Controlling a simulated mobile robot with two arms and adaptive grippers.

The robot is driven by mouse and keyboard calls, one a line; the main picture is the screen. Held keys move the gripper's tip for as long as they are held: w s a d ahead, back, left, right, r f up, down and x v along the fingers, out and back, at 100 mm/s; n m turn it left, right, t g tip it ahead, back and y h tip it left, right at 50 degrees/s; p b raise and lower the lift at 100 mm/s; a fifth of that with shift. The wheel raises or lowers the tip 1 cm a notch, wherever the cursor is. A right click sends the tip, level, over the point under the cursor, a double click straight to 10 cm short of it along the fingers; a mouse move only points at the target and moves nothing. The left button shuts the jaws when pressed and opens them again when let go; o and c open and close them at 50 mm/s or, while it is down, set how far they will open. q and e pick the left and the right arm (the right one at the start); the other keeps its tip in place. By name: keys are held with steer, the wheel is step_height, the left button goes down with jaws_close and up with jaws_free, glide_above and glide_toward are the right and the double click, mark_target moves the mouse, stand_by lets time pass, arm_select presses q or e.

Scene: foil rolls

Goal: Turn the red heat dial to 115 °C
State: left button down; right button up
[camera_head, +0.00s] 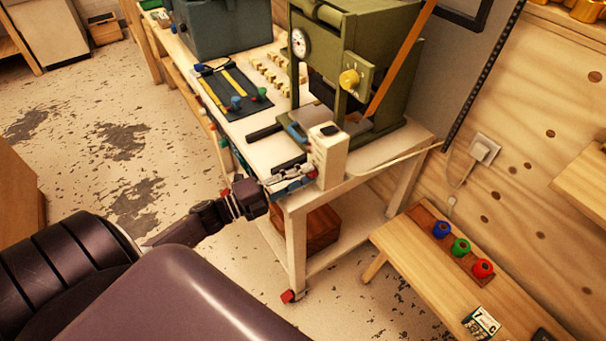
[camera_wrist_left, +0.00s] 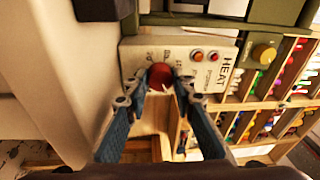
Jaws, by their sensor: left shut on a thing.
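The red heat dial (camera_wrist_left: 160,74) is on the white heat box (camera_wrist_left: 226,72), which is marked HEAT, in the left wrist view. My left gripper (camera_wrist_left: 161,88) has its two blue fingers closed on the dial from either side. The numbers around the dial are too small to read, so I cannot tell its setting. In the head view the heat box (camera_head: 327,158) stands at the table's near corner. My left gripper (camera_head: 308,174) reaches it from the left there, and only a little red of the dial shows. My right gripper is not in view.
A green press with a yellow knob (camera_head: 350,79) and a round gauge (camera_head: 299,42) stands behind the box on the white table (camera_head: 296,205). A wooden bench (camera_head: 408,251) with blue, green and red rolls is at the lower right. A cable runs to a wall socket.

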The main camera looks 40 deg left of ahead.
arm_select(q)
steer(key=n, duration=0.3)
steer(key=n+t+y+p, duration=0.1)
steer(key=n, duration=0.3)
steer(key=shift+f, duration=0.1)
steer(key=shift+n, duration=0.4)
steer(key=c, duration=1.6)
jaws_free()
steer(key=v, duration=1.2)
